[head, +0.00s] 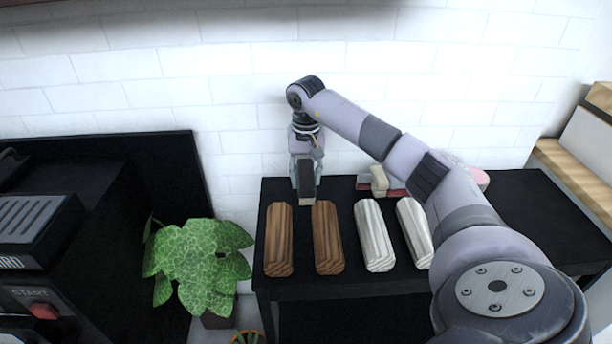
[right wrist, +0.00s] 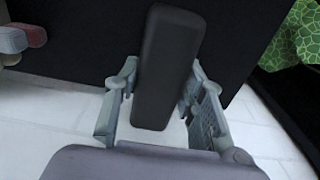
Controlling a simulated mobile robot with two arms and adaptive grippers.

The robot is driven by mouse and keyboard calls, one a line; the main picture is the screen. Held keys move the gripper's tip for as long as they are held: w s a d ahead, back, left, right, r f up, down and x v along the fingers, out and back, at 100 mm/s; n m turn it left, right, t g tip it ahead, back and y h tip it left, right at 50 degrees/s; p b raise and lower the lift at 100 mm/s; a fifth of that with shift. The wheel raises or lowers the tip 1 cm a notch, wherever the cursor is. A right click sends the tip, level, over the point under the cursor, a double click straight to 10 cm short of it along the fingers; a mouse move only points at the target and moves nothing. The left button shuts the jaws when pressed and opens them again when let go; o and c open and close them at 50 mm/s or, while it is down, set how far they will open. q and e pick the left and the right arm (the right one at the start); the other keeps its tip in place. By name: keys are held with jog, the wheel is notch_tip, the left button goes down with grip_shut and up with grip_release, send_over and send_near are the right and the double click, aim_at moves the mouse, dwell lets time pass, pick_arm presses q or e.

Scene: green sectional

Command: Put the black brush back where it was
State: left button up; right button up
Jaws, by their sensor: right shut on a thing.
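My right gripper (head: 304,182) is shut on the black brush (head: 307,184) above the back left part of the black table (head: 345,285). The brush hangs upright below the gripper, its lower end near the far ends of two brown ridged blocks. In the right wrist view the brush (right wrist: 165,70) is a long dark bar between the two fingers of the gripper (right wrist: 160,95). I cannot tell whether its lower end touches the table. My left gripper is not in view.
Brown blocks (head: 279,240) (head: 327,238) and white blocks (head: 374,236) (head: 414,232) lie in a row. Red and beige items (head: 380,182) lie behind, partly hidden by my arm. A leafy plant (head: 200,262) and a black machine (head: 40,235) stand left. A white brick wall is close behind.

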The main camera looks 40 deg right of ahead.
aim_at(305, 174)
jog(key=o, duration=1.1)
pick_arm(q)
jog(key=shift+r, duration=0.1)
pick_arm(e)
jog(key=shift+r, duration=0.2)
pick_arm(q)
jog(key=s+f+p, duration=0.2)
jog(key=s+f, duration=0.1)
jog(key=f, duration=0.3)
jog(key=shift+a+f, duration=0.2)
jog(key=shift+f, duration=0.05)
pick_arm(e)
notch_tip(305, 174, up, 12)
jog(key=shift+s+a, duration=0.15)
jog(key=shift+a, duration=0.05)
jog(key=shift+f, duration=0.1)
